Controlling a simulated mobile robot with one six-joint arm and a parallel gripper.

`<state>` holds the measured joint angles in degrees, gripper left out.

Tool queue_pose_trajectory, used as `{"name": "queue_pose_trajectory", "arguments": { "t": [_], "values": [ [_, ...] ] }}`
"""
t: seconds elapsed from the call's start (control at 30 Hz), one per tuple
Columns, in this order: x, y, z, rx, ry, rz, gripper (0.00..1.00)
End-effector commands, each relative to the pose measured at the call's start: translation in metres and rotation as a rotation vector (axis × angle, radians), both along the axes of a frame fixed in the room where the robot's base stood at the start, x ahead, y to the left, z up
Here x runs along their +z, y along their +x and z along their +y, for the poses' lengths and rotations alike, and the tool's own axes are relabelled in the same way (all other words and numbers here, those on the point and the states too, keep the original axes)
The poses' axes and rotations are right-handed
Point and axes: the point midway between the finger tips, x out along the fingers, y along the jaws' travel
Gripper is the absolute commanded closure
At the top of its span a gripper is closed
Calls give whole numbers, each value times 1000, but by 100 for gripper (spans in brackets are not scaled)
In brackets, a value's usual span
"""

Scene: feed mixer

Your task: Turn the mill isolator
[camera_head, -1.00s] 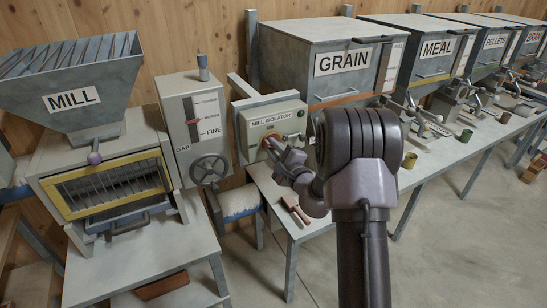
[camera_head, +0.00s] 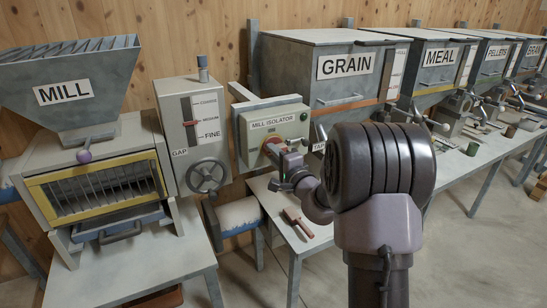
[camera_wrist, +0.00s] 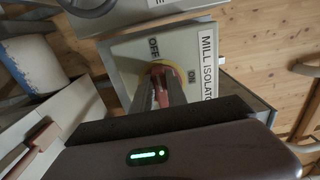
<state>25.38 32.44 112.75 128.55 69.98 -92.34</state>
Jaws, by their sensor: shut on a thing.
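The mill isolator (camera_head: 248,135) is a pale grey-green box with a MILL ISOLATOR label, between the mill's gap panel and the grain bin. Its red rotary handle on a round yellow plate (camera_head: 266,148) faces me, partly hidden by my gripper. In the wrist view the red handle (camera_wrist: 155,98) shows beside OFF and ON marks on the isolator face (camera_wrist: 122,52). My gripper (camera_head: 279,150) is at the handle, its jaws shut on it. It also shows in the wrist view (camera_wrist: 170,90). I cannot tell exactly which mark the handle points to.
A brush-like tool (camera_head: 297,222) lies on the bench below. The grain bin (camera_head: 325,88) is at the right.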

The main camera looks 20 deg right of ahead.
Motion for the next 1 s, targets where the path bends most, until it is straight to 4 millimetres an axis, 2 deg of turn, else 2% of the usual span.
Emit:
{"name": "queue_pose_trajectory", "arguments": {
  "t": [0.33,0.37,0.47,0.83,0.93,1.0],
  "values": [
    [-1,0,0,1,-4,3,100],
    [-1,0,0,1,-4,3,80],
    [-1,0,0,1,-3,3,60],
    [0,-4,0,0,-2,1,60],
    [1,-20,-1,-1,-2,1,60],
    [2,-38,-2,-2,-1,1,60]
  ]
}}
